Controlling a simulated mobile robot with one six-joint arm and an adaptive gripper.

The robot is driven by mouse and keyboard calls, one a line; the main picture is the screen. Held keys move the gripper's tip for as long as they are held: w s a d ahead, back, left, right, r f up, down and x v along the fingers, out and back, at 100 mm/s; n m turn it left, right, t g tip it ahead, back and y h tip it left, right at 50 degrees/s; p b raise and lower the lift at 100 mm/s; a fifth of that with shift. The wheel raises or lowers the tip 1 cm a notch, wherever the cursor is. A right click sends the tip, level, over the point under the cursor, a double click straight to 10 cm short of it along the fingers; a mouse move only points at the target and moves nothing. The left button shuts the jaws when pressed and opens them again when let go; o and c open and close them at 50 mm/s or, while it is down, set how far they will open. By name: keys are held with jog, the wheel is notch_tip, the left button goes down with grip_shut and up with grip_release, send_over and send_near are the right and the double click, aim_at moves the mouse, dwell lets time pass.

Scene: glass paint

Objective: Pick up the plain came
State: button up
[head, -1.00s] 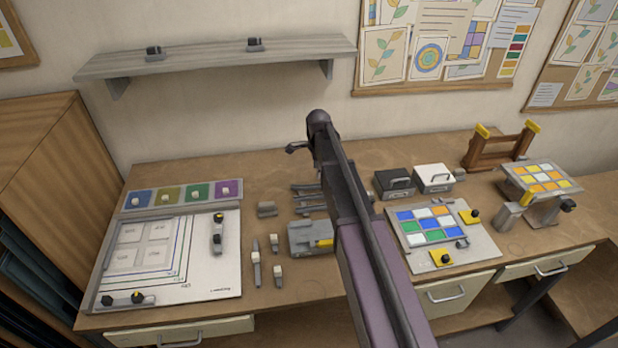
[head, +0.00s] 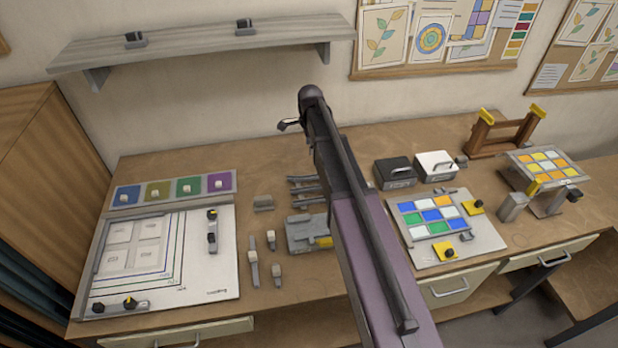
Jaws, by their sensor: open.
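Several grey strips (head: 303,190) lie on a small rack at the middle of the bench, partly hidden behind my arm. They look like cames, but I cannot tell which one is plain. My gripper (head: 287,125) is at the far end of my raised arm, above the back of the bench and apart from the strips. It is small and partly hidden in this view, open, with nothing visible in it.
A white layout board (head: 195,270) lies at left, with colour samples (head: 229,182) behind it. Small cream-knobbed tools (head: 253,270) and a grey block (head: 303,236) stand mid-bench. A coloured glass panel (head: 438,222) lies right of my arm. A shelf (head: 200,45) hangs on the wall.

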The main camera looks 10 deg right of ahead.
jog(key=shift+f, duration=0.15)
jog(key=b, duration=0.9)
send_over(309, 176)
jog(key=f, duration=0.8)
jog(key=shift+w+d+f, duration=0.1)
jog(key=shift+d+f, duration=0.1)
jog(key=shift+d, duration=0.05)
jog(key=shift+a+f+b, duration=0.15)
jog(key=shift+f+b, duration=2.25)
jog(key=shift+f, duration=0.2)
jog(key=shift+c, duration=0.2)
grip_shut()
